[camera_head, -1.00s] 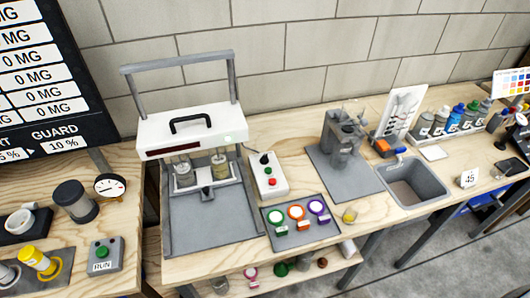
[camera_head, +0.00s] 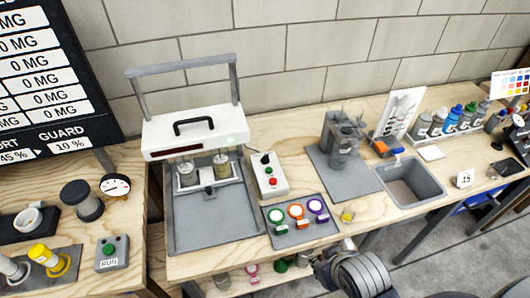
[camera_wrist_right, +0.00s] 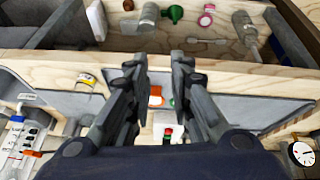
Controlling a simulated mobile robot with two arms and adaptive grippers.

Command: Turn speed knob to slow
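A white control box (camera_head: 269,175) stands on the bench right of the white-topped machine. It carries a black knob (camera_head: 265,158) at its back end, with a green and a red button in front; the knob's pointing direction is too small to tell. My right gripper (camera_head: 328,268) is at the bottom of the head view, below and right of the box, near the bench front. In the right wrist view its two fingers (camera_wrist_right: 158,88) stand apart with nothing held between them. The box (camera_wrist_right: 168,129) shows partly beyond them, its knob hidden. My left gripper is not in view.
A grey tray (camera_head: 292,240) with green, orange and purple ringed items lies in front of the box. The machine (camera_head: 193,133) stands to its left. A grey stand (camera_head: 342,145) and a sink (camera_head: 412,186) are to the right. A lower shelf holds small items.

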